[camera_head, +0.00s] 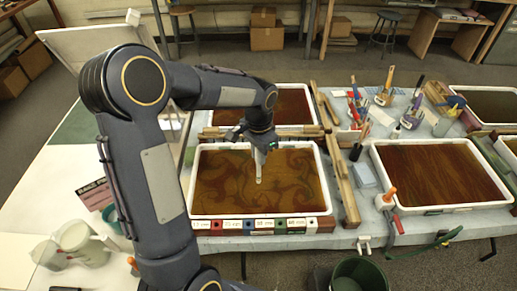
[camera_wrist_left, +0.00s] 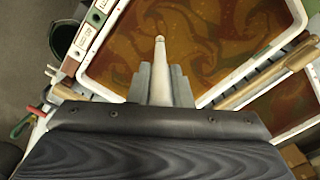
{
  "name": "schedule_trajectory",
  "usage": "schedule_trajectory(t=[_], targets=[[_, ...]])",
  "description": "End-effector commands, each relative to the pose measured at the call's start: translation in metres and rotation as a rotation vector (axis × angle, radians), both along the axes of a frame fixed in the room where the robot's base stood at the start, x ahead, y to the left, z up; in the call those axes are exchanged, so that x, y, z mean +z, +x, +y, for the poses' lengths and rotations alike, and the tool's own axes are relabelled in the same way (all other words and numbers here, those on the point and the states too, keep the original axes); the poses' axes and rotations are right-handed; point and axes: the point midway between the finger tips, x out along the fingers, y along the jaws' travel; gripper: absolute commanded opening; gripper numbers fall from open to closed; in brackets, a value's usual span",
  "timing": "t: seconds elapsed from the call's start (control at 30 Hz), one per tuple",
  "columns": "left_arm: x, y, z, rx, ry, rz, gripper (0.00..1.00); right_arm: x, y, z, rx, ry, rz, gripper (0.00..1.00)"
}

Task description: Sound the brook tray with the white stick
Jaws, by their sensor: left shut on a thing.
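My left gripper (camera_head: 261,148) is shut on the white stick (camera_head: 259,172), which points down over the front left tray (camera_head: 325,190). This tray has a white rim and swirled orange-brown liquid. In the left wrist view, the stick (camera_wrist_left: 160,62) sticks out from between the fingers of my left gripper (camera_wrist_left: 158,84), its rounded tip over the liquid. I cannot tell whether the tip touches the surface. No legible name marks this tray as the brook tray. My right gripper is not in view.
A strip of coloured, labelled blocks (camera_head: 264,226) lines the tray's front edge. Wooden rails (camera_head: 343,185) lie to its right. Another tray (camera_head: 440,208) with streaked brown liquid stands further right, one more behind. White jugs (camera_head: 82,243) stand at left; a dark green bin (camera_head: 360,275) stands in front.

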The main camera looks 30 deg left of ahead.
Motion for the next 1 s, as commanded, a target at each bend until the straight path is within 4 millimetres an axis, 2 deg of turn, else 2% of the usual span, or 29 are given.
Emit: schedule_trajectory(t=[0.37, 1.0], targets=[[-0.005, 0.0, 0.0, -0.001, 0.0, 0.0, 0.0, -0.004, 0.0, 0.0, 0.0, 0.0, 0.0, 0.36], [-0.054, -0.001, 0.0, 0.0, 0.0, 0.0, 0.0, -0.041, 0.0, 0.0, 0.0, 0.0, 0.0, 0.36]])
